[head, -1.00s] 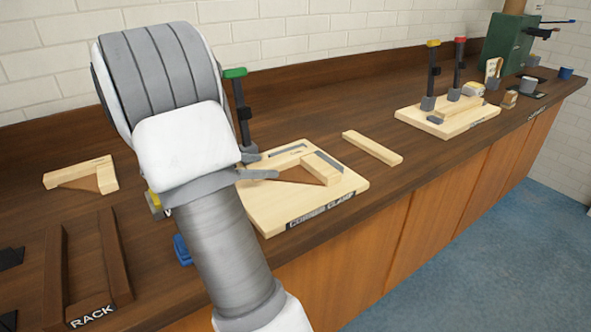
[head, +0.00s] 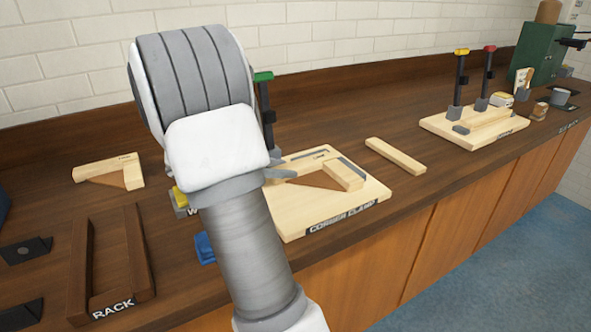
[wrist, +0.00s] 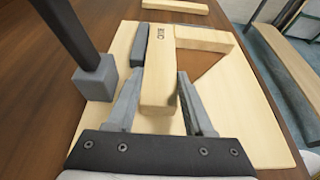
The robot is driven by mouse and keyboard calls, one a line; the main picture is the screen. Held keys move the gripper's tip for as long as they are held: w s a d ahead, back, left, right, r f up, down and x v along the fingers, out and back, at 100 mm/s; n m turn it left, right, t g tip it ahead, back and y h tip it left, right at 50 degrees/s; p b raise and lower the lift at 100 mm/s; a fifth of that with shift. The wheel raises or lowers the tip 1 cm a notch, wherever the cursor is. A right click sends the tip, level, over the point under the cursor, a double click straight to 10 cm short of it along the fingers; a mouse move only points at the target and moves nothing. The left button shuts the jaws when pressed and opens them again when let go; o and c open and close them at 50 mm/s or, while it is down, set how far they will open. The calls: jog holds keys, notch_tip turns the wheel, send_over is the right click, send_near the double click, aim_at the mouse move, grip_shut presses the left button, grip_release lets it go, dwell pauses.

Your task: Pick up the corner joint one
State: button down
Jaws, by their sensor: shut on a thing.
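A corner joint, two light wood bars at a right angle with a brown triangular web (head: 318,179), lies on the corner clamp board (head: 290,228). In the wrist view, my gripper (wrist: 158,88) has one finger on each side of the joint's near bar (wrist: 158,75), shut on it. Dark lettering on that bar is too small to read surely. The joint appears still on the board. In the head view, my arm hides most of my gripper (head: 283,175) and part of the board. A similar joint (head: 95,166) lies on the bench at the left.
A green-topped clamp post (head: 265,100) stands close behind my gripper; its grey block (wrist: 97,80) is left of the fingers. A loose bar (head: 395,155) lies right of the board. A rack (head: 137,250) stands front left. Another clamp board (head: 475,135) is farther right.

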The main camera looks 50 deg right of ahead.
jog(key=r+p, duration=0.1)
jog(key=r, duration=0.4)
jog(key=shift+d+p, duration=0.2)
jog(key=shift+p, duration=0.2)
jog(key=s+d+r+p, duration=0.2)
jog(key=s+d+r, duration=0.3)
jog(key=d, duration=0.5)
jog(key=shift+r, duration=0.45)
